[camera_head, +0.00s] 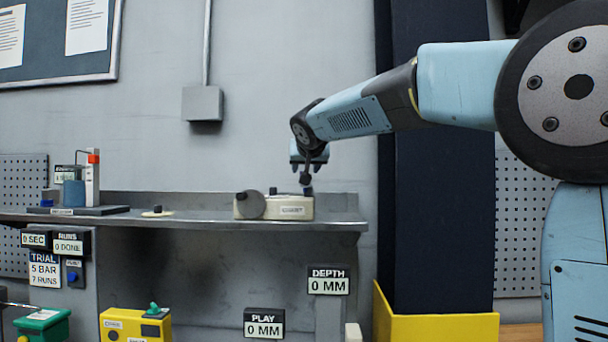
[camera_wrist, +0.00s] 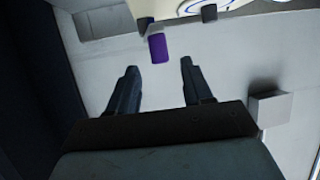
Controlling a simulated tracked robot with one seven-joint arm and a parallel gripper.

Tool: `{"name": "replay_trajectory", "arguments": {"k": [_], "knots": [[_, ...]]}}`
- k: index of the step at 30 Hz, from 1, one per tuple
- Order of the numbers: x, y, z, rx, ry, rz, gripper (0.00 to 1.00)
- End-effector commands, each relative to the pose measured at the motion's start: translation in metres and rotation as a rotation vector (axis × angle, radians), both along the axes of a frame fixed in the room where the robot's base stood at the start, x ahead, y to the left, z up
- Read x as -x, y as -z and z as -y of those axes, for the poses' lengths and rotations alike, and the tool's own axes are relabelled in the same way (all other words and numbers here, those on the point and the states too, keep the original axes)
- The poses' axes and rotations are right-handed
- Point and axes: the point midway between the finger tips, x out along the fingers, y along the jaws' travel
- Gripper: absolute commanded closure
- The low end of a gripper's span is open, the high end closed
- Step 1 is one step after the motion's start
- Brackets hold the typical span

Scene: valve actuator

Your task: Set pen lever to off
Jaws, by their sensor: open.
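My gripper (camera_head: 307,172) hangs pointing down just above the right end of a cream box-shaped device (camera_head: 291,208) on the shelf. In the wrist view its two fingers (camera_wrist: 159,67) are apart with nothing between them. No off marking is readable. A round grey disc (camera_head: 251,205) is at the device's left end.
The grey shelf (camera_head: 340,226) carries a small plate with a dark knob (camera_head: 157,209) and a stand with a blue cylinder (camera_head: 74,193) at left. A dark column (camera_head: 440,170) with a yellow base stands at right. A conduit box (camera_head: 203,104) is on the wall.

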Motion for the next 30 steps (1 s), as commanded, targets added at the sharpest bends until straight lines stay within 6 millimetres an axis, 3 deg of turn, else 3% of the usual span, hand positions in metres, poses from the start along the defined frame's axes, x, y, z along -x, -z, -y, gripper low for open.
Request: {"name": "replay_trajectory", "arguments": {"k": [3,10,24,30], "knots": [[0.023,-0.010,0.002,0.000,0.000,0.002,0.50],[0.053,-0.022,0.003,0.000,0.001,0.001,0.50],[0.064,-0.026,0.004,0.000,0.001,-0.001,0.50],[0.074,-0.016,0.018,0.010,0.014,-0.026,0.69]]}}
